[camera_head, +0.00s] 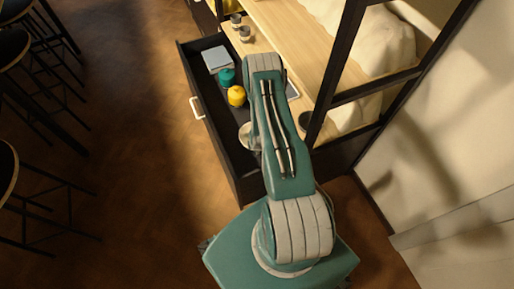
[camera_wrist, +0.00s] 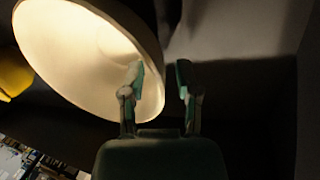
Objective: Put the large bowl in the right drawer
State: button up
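The large bowl, pale cream, fills the upper left of the wrist view (camera_wrist: 75,55), where its inside faces the camera. In the head view a pale rounded piece (camera_head: 244,134), likely this bowl, shows inside the open dark drawer (camera_head: 222,139), partly hidden by my arm. My gripper (camera_wrist: 158,82) is open in the wrist view. One finger is in front of the bowl's inside and the other is beyond its right rim, with a gap visible beside the rim. My gripper is hidden behind my arm in the head view.
The drawer also holds a yellow jar (camera_head: 236,96), a teal jar (camera_head: 227,77) and a grey box (camera_head: 216,58). Two small cups (camera_head: 245,33) stand on the wooden worktop (camera_head: 285,30). A dark post (camera_head: 338,70) rises close to my arm. Stools stand at left.

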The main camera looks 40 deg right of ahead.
jog(key=w+a+r+m, duration=0.15)
jog(key=a+r, duration=0.25)
jog(key=r, duration=1.1)
jog(key=a+r+m+t, duration=0.1)
jog(key=a+r+m, duration=0.15)
jog(key=r, duration=1.15)
jog(key=w+a+r+m, duration=0.15)
jog(key=a+r, duration=0.35)
jog(key=r, duration=1)
jog(key=s+a+r+m+t, duration=0.1)
jog(key=s+a+r+m, duration=0.2)
jog(key=s+r, duration=0.6)
jog(key=s+a+r+m+y, duration=0.1)
jog(key=s+a+r+m, duration=0.2)
jog(key=s+a+r, duration=0.5)
notch_tip(320, 180, up, 2)
jog(key=s, duration=0.2)
jog(key=shift+s+a+t+y, duration=0.15)
jog(key=shift+s+t+y, duration=0.15)
jog(key=shift+s+t, duration=0.1)
jog(key=shift+w+m, duration=0.15)
jog(key=shift+m, duration=0.2)
